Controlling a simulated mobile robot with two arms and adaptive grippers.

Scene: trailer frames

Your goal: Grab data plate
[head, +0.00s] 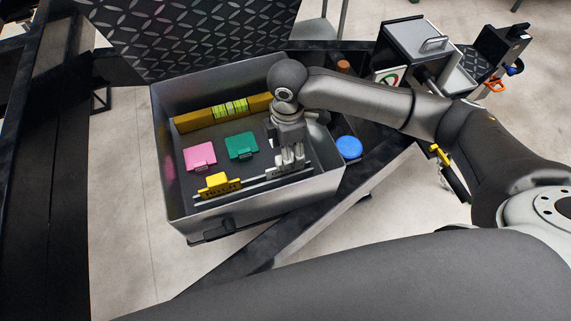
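An open grey metal box (253,206) stands in the middle of the head view. A pink plate (199,156) and a green plate (240,146) lie on its floor. A yellow piece (217,183) sits on a rail (246,185) along the near side. I cannot tell which piece is the data plate. My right gripper (291,163) points down inside the box at its right end, at a small grey piece (274,172) by the rail. Whether its fingers are apart, or hold that piece, is unclear. My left gripper is out of view.
A yellow spirit level (222,111) lies along the box's far side. The raised diamond-plate lid (185,35) stands behind it. A blue round object (349,147) lies right of the box. A grey drawer unit (414,42) stands at the back right.

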